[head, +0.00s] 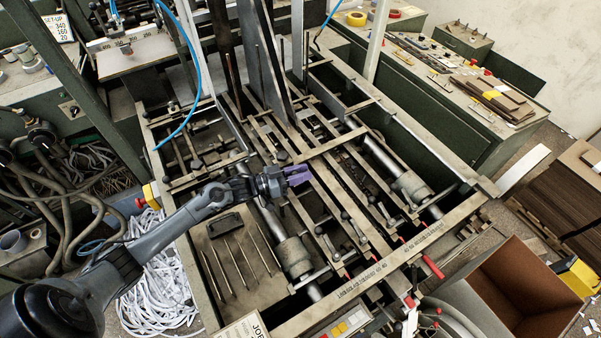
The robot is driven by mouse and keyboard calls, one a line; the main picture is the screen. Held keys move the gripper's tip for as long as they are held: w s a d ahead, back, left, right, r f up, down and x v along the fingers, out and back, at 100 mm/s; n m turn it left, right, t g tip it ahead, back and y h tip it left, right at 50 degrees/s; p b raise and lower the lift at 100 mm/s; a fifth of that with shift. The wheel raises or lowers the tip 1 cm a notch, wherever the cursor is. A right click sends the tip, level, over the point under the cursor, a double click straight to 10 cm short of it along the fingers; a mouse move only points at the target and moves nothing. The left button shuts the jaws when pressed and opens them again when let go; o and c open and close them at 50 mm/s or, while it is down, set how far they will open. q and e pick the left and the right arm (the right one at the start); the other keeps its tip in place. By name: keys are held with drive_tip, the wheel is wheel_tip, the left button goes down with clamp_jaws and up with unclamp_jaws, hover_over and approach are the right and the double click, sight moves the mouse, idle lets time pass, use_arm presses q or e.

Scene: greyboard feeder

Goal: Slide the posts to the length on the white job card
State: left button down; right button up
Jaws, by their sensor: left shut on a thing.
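My left gripper (299,175), with purple fingers, is over the middle of the feeder's bars. It is shut on a small part there, which the fingers mostly hide; I cannot tell whether it is a post. Thin upright posts (229,72) stand at the back of the feeder, around tall flat metal plates (262,75). A white card (247,329) marked "JOB" is cut off by the bottom edge. Another white card (57,28) at top left reads "SET-UP" with 340, 160 and 20. My right gripper is out of view.
Long rails and small levers with round knobs (346,216) crowd the feeder. A ruler strip (365,283) runs along its front. A blue hose (193,95) hangs at the left. An open cardboard box (510,295) is at lower right. Cables and paper strips fill the left floor.

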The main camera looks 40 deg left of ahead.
use_arm(q)
drive_tip(key=d+p, duration=0.1)
drive_tip(key=d, duration=0.1)
drive_tip(key=s+d+p, duration=0.1)
drive_tip(key=shift+s+d, duration=0.2)
drive_tip(key=shift+d, duration=0.15)
drive_tip(key=c, duration=0.9)
unclamp_jaws()
drive_tip(key=shift+r, duration=0.1)
